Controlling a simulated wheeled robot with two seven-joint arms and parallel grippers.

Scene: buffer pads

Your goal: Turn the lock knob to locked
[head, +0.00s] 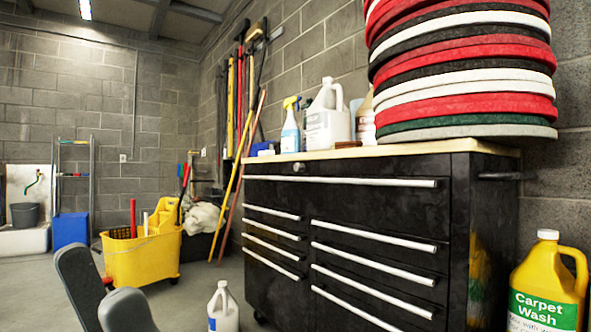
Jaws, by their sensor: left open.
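The lock knob (299,167) is a small round metal piece at the top of the black tool chest's (375,215) front, above the long top drawer handle. It is too small to tell which way it is turned. My left gripper (97,273) is at the lower left of the head view, open and empty, with two dark grey fingers apart. It is well to the left of and below the knob, touching nothing that I can see. My right gripper is not in view.
Buffer pads (462,75), spray bottle (290,128) and white jug (327,118) stand on the chest's wooden top. A yellow mop bucket (143,258) is behind my left gripper. A white jug (223,309) and yellow Carpet Wash jug (548,285) stand low in front.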

